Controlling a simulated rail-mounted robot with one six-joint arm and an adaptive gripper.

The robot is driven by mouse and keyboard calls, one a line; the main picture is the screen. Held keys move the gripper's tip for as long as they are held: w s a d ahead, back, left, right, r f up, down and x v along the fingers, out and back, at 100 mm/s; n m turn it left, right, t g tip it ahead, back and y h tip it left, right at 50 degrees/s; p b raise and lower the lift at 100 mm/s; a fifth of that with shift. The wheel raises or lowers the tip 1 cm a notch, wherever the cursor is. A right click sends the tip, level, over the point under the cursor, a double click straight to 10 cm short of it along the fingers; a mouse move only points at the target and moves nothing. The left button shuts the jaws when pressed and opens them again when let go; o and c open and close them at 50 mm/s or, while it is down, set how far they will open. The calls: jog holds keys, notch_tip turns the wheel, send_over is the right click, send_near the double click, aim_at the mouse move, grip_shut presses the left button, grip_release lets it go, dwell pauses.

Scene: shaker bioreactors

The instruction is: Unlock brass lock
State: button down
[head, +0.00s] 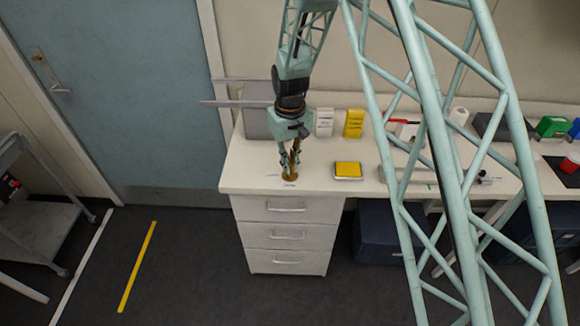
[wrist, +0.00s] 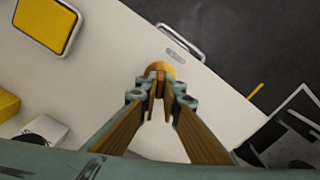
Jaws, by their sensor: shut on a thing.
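A brass-coloured piece that looks like the brass lock (head: 289,177) stands on the white bench near its front left corner. It also shows in the wrist view as a rounded golden top (wrist: 160,68) at the fingertips. My gripper (head: 290,163) points down over it with its fingers closed around its upper part. In the wrist view my gripper (wrist: 160,92) has its two fingers either side of a narrow brown-gold part. The fingers hide much of the piece, and I cannot tell whether it is locked.
A yellow-topped box (head: 347,169) lies to the right on the bench (head: 310,180). White and yellow boxes (head: 354,123) stand behind. Drawers (head: 287,236) with handles are below the front edge.

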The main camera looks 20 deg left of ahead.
jog(key=shift+s+d+f+m, duration=0.2)
jog(key=shift+s+f+m, duration=0.2)
jog(key=shift+m, duration=0.6)
jog(key=shift+m+b, duration=0.3)
jog(key=shift+b, duration=0.05)
jog(key=shift+m+b, duration=0.45)
jog(key=shift+m, duration=1.35)
jog(key=c, duration=2.7)
grip_release()
jog(key=shift+w, duration=0.1)
jog(key=shift+c, duration=0.2)
jog(key=shift+w+a, duration=0.1)
jog(key=shift+w+r, duration=0.15)
jog(key=shift+r, duration=0.05)
jog(key=shift+a+r, duration=0.1)
jog(key=shift+r, duration=0.15)
